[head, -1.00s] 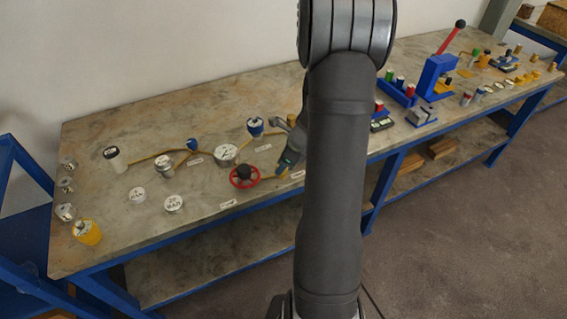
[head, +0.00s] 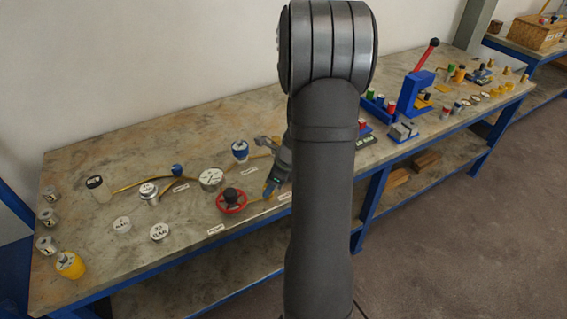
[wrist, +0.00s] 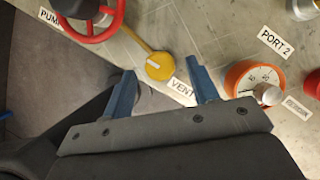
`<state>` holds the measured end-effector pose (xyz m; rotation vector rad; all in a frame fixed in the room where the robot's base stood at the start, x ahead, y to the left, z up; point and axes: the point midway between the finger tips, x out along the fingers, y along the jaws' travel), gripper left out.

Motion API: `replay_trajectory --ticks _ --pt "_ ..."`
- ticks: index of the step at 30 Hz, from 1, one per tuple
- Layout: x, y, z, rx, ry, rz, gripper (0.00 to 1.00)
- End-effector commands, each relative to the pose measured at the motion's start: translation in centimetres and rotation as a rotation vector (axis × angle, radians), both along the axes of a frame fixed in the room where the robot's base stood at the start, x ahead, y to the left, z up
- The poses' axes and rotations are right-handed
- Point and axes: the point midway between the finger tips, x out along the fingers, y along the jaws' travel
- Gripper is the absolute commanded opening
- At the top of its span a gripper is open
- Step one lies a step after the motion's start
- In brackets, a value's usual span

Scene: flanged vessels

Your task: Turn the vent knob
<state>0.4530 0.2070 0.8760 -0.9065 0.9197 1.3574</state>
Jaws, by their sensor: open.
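The yellow round vent knob (wrist: 160,66) has a white pointer stripe and a yellow arm reaching up-left. It lies flat on the bench by the "VENT" label (wrist: 182,88) in the wrist view. My gripper (wrist: 161,70) is open, with one blue finger to the left of the knob and the other to its right. I cannot tell how high the fingers are above the bench. In the head view my gripper (head: 271,184) is over the bench's front edge, right of the red wheel, and the knob is mostly hidden there.
The red handwheel (wrist: 92,18) is close to the left of the knob. An orange-rimmed gauge (wrist: 254,80) with a metal knob is close by the right finger. The bench (head: 110,250) holds several vessels and caps to the left; a blue press (head: 414,92) stands further right.

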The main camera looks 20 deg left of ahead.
Motion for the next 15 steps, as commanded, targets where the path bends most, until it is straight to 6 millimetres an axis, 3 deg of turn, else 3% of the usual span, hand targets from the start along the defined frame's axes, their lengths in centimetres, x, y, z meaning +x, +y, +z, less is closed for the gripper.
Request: replay_trajectory --ticks 15 --pt "0.0 -4.4 10.6 0.0 -0.005 -0.003 0.54"
